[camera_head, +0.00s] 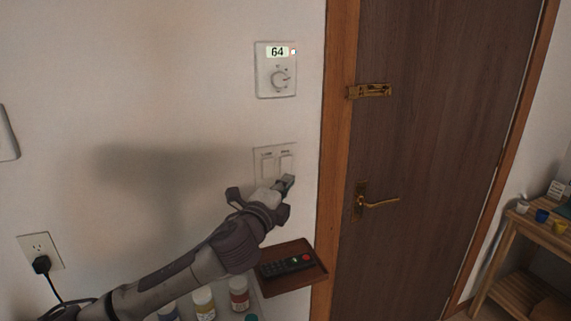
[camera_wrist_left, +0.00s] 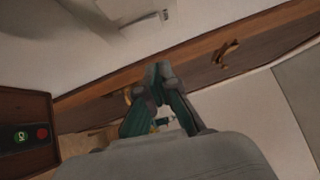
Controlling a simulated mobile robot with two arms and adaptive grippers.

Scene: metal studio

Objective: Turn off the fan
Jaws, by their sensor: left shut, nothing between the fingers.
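No fan shows in either view. A white switch panel (camera_head: 264,156) with two rocker switches is on the wall left of the door frame. My left gripper (camera_head: 287,182) is at the panel's lower right part, with its fingers shut and empty; they also show in the left wrist view (camera_wrist_left: 159,72). The gripper covers the lower part of the panel, and I cannot tell if it touches a switch. Above the panel is a control plate (camera_head: 276,87) with a round dial and a lit "64". My right gripper is in neither view.
A brown tray (camera_head: 316,275) with a black remote (camera_head: 286,265) is below the gripper. Several bottles (camera_head: 239,292) stand lower left. The dark door (camera_head: 430,130) with a brass handle (camera_head: 378,203) is right. A plugged outlet (camera_head: 40,248) is left.

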